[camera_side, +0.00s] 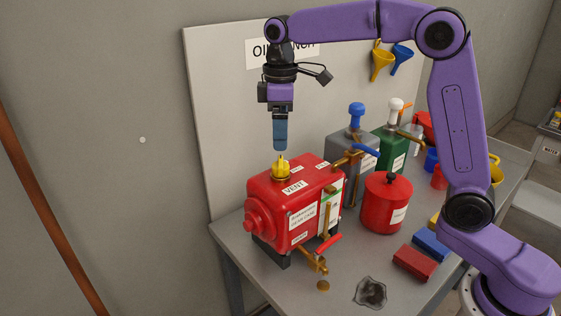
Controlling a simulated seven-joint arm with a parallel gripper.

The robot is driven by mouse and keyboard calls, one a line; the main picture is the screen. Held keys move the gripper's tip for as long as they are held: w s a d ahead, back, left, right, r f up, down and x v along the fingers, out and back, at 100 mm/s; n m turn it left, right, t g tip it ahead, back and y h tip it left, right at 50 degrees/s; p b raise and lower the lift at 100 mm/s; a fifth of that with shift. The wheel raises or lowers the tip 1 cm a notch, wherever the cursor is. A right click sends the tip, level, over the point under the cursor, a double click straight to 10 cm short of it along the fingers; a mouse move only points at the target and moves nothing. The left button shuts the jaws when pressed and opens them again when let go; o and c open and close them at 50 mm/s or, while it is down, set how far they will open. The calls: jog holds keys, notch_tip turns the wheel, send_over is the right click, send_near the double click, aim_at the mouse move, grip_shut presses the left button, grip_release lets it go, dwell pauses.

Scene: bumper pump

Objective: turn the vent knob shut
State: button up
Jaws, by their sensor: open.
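The yellow vent knob (281,168) stands on top of the red gear case (284,213), just behind its white VENT label (293,187). My gripper (280,149) points straight down above the knob, with a small gap between the fingertips and the knob's top. The blue fingers are seen edge-on and overlap in this view. I count the gripper as open and it holds nothing. How far the knob is turned cannot be told from here.
A red can (387,205) stands right of the case. Grey (345,158) and green (387,150) containers with pumps stand behind. A red tap handle (328,244) juts from the case front. Red (414,263) and blue (431,245) blocks and a dark spill (370,292) lie on the bench.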

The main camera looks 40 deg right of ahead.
aim_at(280, 161)
notch_tip(280, 161, down, 9)
jog(key=shift+r, duration=0.15)
dwell(0.4)
jog(key=c, duration=1.1)
jog(key=shift+o, duration=0.2)
jog(key=shift+m, duration=0.3)
jog(key=m, duration=0.4)
jog(key=shift+m, duration=2.6)
